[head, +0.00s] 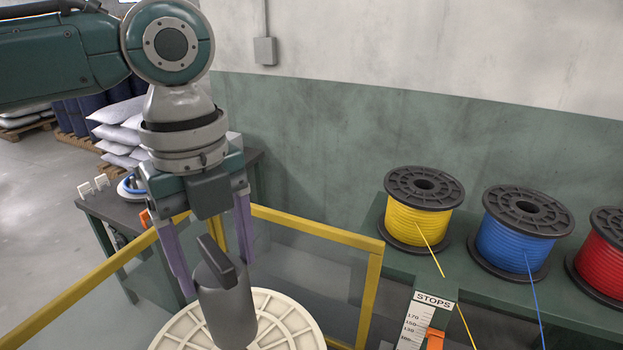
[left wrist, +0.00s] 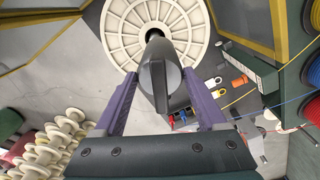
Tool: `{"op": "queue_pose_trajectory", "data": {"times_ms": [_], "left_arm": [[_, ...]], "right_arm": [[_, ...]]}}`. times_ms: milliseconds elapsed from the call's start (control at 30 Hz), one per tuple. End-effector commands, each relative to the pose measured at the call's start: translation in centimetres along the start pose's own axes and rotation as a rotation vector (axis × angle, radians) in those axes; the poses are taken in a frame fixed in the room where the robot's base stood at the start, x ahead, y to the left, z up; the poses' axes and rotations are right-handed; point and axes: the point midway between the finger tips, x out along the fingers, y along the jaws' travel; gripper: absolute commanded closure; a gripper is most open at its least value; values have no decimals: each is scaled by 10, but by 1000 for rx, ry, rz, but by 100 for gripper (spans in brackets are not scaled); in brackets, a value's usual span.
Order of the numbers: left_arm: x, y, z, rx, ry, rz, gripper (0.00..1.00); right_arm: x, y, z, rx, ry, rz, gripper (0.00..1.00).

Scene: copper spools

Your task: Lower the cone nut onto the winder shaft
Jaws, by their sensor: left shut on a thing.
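The dark grey cone nut (head: 230,308), with a raised grip bar on top, is upright between the purple fingers of my left gripper (head: 218,278), which is shut on it. It also shows in the left wrist view (left wrist: 158,85). A large cream spool flange (head: 288,318) lies below and behind the nut in the head view. In the left wrist view the flange (left wrist: 118,38) has a dark hub, probably the winder shaft end (left wrist: 154,34), just beyond the nut. The nut hides the hub in the head view; I cannot tell whether they touch. My right gripper is not in view.
A yellow-framed guard (head: 318,225) with clear panels stands around the cream spool. Spools of yellow (head: 412,222), blue (head: 515,246) and red (head: 602,262) wire stand on a green bench at right, near a STOPS scale (head: 420,325). A dark table (head: 110,205) stands at left.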

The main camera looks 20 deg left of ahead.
Motion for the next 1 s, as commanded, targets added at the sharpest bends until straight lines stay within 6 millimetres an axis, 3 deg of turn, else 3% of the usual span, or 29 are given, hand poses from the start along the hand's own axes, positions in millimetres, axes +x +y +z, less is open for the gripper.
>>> {"op": "queue_pose_trajectory", "data": {"times_ms": [100, 300, 567, 1000], "left_arm": [[3, 6, 4, 167, -3, 4, 100], [10, 10, 8, 319, -7, 4, 100], [18, 10, 8, 339, -8, 4, 100], [44, 11, 8, 338, -8, 3, 100]], "right_arm": [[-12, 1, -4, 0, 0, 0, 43], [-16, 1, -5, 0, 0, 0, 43], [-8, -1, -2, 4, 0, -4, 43], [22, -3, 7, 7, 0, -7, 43]]}}
